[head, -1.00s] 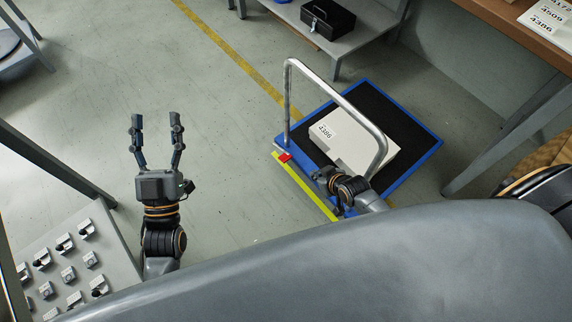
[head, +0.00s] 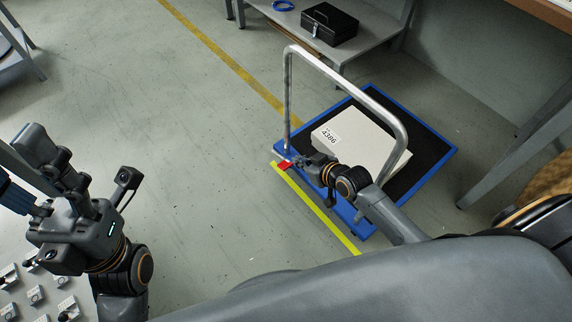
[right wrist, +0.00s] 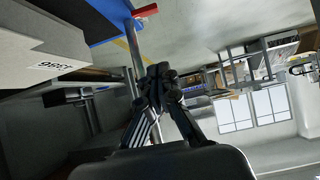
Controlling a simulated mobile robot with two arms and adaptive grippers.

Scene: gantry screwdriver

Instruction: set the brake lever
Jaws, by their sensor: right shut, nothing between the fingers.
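The brake lever (head: 285,164) is a small red tab at the near left corner of the blue platform cart (head: 350,215), by the foot of its metal handle. It also shows as a red bar in the right wrist view (right wrist: 146,10). My right gripper (head: 306,161) is shut and empty, just right of the lever in the head view. In the right wrist view its closed fingertips (right wrist: 158,71) sit below the red bar, apart from it in the picture. I cannot tell the true gap. My left gripper (head: 28,172) is raised at the left edge, its fingers apart.
The cart's bent handle (head: 345,78) stands over its near side. A pale box (head: 365,150) labelled 4386 lies on the deck. A grey bench (head: 375,28) with a black cash box (head: 330,24) stands behind. Open floor lies left of the cart.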

